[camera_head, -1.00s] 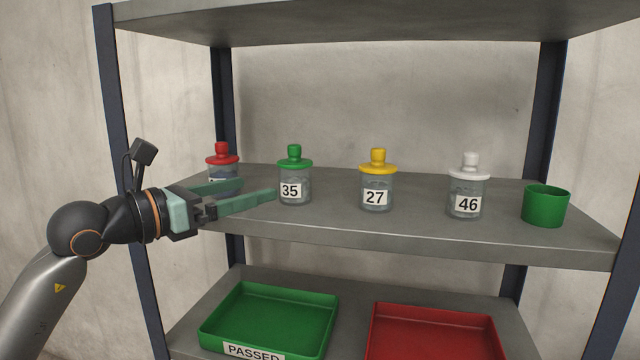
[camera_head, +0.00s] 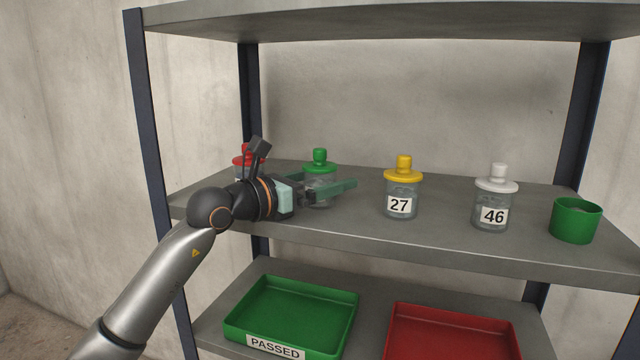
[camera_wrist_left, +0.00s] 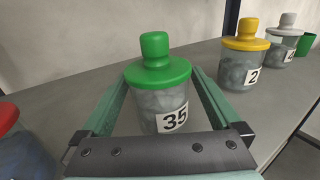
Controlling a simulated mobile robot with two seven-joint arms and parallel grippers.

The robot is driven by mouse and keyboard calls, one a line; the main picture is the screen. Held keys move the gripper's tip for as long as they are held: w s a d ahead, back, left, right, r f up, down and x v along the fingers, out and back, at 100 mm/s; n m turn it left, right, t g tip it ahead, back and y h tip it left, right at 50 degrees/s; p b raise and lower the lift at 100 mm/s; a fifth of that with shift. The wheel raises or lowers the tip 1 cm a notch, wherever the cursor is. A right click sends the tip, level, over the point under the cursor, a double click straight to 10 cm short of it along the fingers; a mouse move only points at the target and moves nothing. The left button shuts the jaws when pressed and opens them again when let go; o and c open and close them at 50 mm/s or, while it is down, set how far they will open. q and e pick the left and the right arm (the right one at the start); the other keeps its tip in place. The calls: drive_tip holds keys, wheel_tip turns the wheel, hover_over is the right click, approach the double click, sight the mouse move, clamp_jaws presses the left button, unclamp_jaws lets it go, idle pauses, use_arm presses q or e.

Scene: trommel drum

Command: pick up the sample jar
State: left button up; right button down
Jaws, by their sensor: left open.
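The jar with the green lid (camera_head: 319,166), labelled 35, stands upright on the middle shelf. My left gripper (camera_head: 335,187) is open around it, with one finger on its near side and one behind. In the left wrist view this jar (camera_wrist_left: 162,98) sits between the two open fingers (camera_wrist_left: 160,110). I cannot tell whether a finger touches it. The red-lidded jar (camera_head: 243,160) is partly hidden behind my wrist. The yellow-lidded jar (camera_head: 402,190), labelled 27, and the white-lidded jar (camera_head: 494,205), labelled 46, stand to the right. My right gripper is not in view.
A green cup (camera_head: 576,221) stands at the right end of the middle shelf (camera_head: 440,245). Below are a green tray (camera_head: 232,318) marked PASSED and a red tray (camera_head: 392,325). A dark shelf post (camera_head: 160,200) rises at the left. The top shelf (camera_head: 390,22) hangs above.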

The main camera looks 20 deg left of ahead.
use_arm(q)
drive_tip(key=shift+w+d, duration=0.4)
drive_tip(key=shift+w, duration=0.15)
drive_tip(key=shift+c, duration=0.4)
drive_tip(key=c, duration=1.4)
drive_tip(key=shift+r, duration=0.1)
